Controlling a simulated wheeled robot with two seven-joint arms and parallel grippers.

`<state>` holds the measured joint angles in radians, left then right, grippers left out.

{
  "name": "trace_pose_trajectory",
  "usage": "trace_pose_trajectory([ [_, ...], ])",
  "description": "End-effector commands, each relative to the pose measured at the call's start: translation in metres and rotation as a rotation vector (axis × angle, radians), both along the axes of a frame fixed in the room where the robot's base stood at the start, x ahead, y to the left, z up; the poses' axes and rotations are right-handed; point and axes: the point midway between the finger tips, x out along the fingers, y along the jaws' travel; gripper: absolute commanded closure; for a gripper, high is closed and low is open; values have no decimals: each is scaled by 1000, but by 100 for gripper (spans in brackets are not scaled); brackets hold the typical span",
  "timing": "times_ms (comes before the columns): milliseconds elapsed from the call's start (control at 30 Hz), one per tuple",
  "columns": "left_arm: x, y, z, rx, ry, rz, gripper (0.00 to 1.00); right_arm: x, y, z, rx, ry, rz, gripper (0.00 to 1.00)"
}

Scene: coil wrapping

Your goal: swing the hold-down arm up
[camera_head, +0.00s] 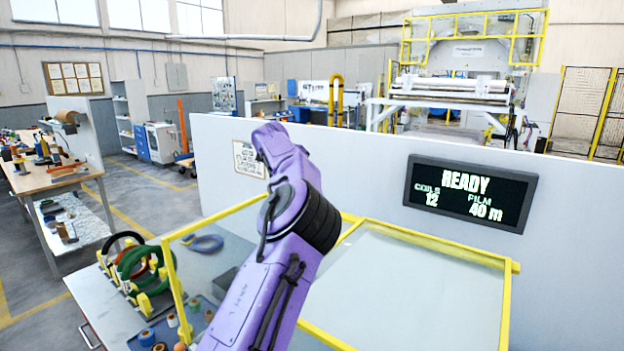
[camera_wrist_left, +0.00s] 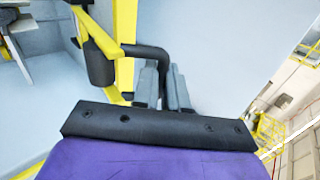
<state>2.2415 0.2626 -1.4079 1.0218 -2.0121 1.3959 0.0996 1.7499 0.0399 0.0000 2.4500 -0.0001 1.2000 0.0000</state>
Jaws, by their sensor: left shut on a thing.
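In the left wrist view, a yellow bar (camera_wrist_left: 92,27) with a black roller (camera_wrist_left: 99,64) beside it appears to be the hold-down arm. A black bent handle (camera_wrist_left: 145,50) sticks out from it to the right and turns down. My left gripper (camera_wrist_left: 164,86) has its grey fingers on either side of the handle's end and is shut on it. The black palm edge hides the lower part. In the head view, a purple arm of mine crosses the middle, and neither gripper nor the hold-down arm can be made out.
Yellow-framed clear guards (camera_head: 436,236) surround the work area. A white partition (camera_head: 560,215) behind carries a READY display (camera_head: 470,193). A rack of coils (camera_head: 137,268) and a tray of small rolls (camera_head: 150,337) stand at lower left. A workbench (camera_head: 45,178) is farther left.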

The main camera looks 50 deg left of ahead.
Motion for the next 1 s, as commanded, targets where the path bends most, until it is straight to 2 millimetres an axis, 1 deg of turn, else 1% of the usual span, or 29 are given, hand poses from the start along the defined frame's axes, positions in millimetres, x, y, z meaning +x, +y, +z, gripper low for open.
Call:
trace_pose_trajectory([
  [33,0,0,-8,-16,14,1,100,0,0,-1,0,0,0,57],
  [200,-3,4,-9,-21,28,5,100,0,0,-1,0,0,0,57],
  [500,-2,3,-10,-23,29,5,100,0,0,-1,0,0,0,57],
  [533,-2,3,-10,-23,29,5,84,0,0,-1,0,0,0,57],
  [567,-2,3,-10,-24,28,5,75,0,0,-1,0,0,0,57],
  [600,-2,3,-9,-23,28,5,70,0,0,-1,0,0,0,57],
  [1000,-3,5,-5,-14,24,7,70,0,0,-1,0,0,0,57],
])
